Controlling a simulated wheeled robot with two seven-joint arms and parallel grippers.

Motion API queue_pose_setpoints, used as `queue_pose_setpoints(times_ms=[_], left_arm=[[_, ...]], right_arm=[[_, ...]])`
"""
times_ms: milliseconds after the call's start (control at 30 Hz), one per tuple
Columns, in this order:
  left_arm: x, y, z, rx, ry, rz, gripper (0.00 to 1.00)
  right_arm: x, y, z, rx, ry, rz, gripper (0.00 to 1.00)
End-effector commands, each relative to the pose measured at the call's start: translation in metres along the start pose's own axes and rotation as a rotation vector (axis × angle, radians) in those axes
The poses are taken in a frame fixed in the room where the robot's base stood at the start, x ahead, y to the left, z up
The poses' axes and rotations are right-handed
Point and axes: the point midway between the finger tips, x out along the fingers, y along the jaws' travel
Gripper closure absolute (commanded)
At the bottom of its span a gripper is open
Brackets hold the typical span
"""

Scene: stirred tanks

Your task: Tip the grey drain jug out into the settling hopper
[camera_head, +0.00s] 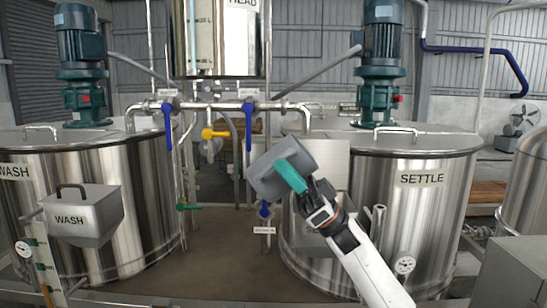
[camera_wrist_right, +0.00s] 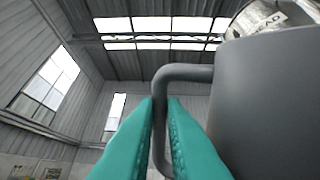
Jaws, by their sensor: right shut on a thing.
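My right gripper (camera_head: 292,176) is shut on the handle of the grey drain jug (camera_head: 266,182). The jug is raised and tilted in the head view. In the right wrist view the teal fingers (camera_wrist_right: 163,135) close around the handle (camera_wrist_right: 186,73), and the jug's grey wall (camera_wrist_right: 268,105) fills the right side. The settling hopper (camera_head: 304,238) is a grey box at the front left of the SETTLE tank (camera_head: 415,215). My right wrist partly hides it and its label. The jug appears above and left of it. The jug's inside is hidden. My left gripper is not in view.
A similar hopper marked WASH (camera_head: 85,213) hangs on the WASH tank (camera_head: 145,190) at left. Pipes with blue (camera_head: 248,125) and yellow handles (camera_head: 215,133) cross behind the jug. The brown floor (camera_head: 222,260) between the tanks is mostly clear.

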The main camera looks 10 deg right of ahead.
Motion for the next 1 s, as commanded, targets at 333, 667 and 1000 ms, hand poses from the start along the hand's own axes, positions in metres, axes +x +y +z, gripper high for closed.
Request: queue_pose_setpoints(times_ms=[333,667,1000], left_arm=[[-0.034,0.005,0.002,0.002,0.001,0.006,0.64],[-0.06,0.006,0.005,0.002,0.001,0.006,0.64],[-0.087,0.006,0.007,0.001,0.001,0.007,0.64]], right_arm=[[0.005,-0.005,0.017,-0.021,0.131,-0.004,1.0],[0.007,-0.005,0.018,-0.016,0.242,-0.004,1.0],[0.001,-0.004,0.014,-0.004,0.387,-0.004,1.0]])
